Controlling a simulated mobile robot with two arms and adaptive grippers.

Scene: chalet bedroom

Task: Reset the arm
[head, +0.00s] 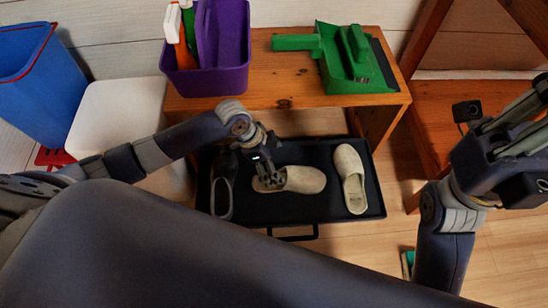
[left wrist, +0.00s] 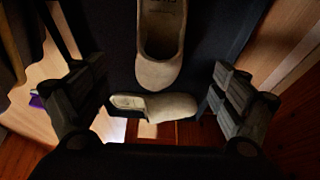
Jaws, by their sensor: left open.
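My left gripper (head: 266,166) is over the black tray (head: 285,212), close above the beige slipper (head: 305,180) that lies crosswise in the tray's middle. In the left wrist view the fingers (left wrist: 158,72) are spread wide with nothing held between them. That view shows one beige slipper (left wrist: 160,68) pointing toward me and another (left wrist: 155,106) lying crosswise.
A second beige slipper (head: 351,178) and a dark shoe (head: 222,192) also lie in the tray. The wooden bench (head: 285,97) behind holds a purple caddy (head: 215,78) and a green dustpan (head: 350,65). A white stool (head: 115,112) and blue bin (head: 40,85) stand left.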

